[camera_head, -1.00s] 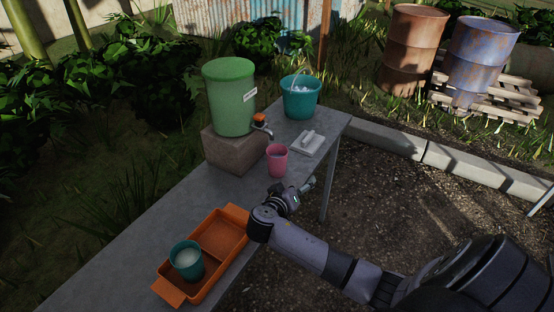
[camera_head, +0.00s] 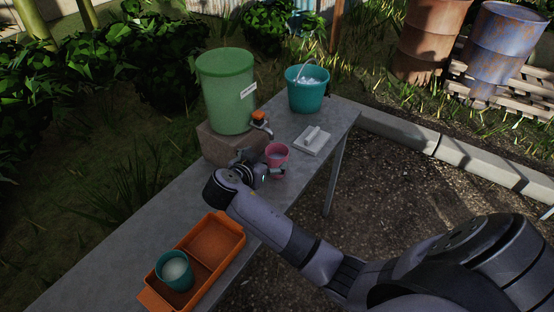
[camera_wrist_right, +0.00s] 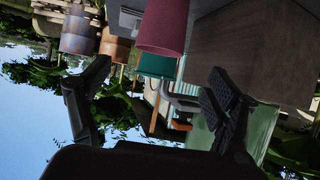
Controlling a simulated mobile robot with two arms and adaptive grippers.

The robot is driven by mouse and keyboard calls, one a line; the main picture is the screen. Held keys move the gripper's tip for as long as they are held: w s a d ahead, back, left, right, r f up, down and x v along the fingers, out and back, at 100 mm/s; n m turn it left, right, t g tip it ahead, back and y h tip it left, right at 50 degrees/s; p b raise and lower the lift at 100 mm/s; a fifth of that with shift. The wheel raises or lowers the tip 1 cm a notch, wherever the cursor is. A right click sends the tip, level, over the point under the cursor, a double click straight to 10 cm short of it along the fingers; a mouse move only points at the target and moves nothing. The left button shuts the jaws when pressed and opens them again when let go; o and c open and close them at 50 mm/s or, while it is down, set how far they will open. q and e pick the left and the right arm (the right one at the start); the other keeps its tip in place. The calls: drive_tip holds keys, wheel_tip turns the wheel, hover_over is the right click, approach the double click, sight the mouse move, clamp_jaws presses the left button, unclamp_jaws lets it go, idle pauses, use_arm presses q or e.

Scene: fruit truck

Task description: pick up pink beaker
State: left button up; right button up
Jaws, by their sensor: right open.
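The pink beaker (camera_head: 277,153) stands upright on the grey table, in front of the dispenser tap. In the right wrist view, which looks upside down, the pink beaker (camera_wrist_right: 163,25) hangs at the top, between the two finger directions but beyond the tips. My right gripper (camera_head: 262,162) is open right beside the beaker, with one finger in front of the beaker's lower part in the head view. The right wrist view shows both fingers of the gripper (camera_wrist_right: 156,90) wide apart with nothing between them. I cannot tell whether a finger touches the beaker. My left gripper is not in view.
A green dispenser (camera_head: 227,92) with an orange-topped tap (camera_head: 260,120) stands on a block (camera_head: 222,146) close behind the gripper. An orange tray (camera_head: 235,252) holds a teal cup (camera_head: 174,270).

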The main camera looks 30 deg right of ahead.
sight(281, 150)
drive_tip(key=p+x, duration=0.2)
drive_tip(key=x, duration=0.7)
drive_tip(key=shift+d+f, duration=0.25)
drive_tip(key=shift+f, duration=0.1)
drive_tip(key=shift+w+d+f, duration=0.2)
drive_tip(key=shift+d+f, duration=0.05)
drive_tip(key=shift+f, duration=0.05)
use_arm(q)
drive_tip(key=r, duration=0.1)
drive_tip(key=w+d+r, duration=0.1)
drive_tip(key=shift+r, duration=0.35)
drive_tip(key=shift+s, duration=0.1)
use_arm(e)
drive_tip(key=shift+c, duration=0.4)
drive_tip(key=c, duration=1.4)
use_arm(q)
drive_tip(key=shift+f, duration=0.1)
use_arm(e)
drive_tip(key=shift+r, duration=0.2)
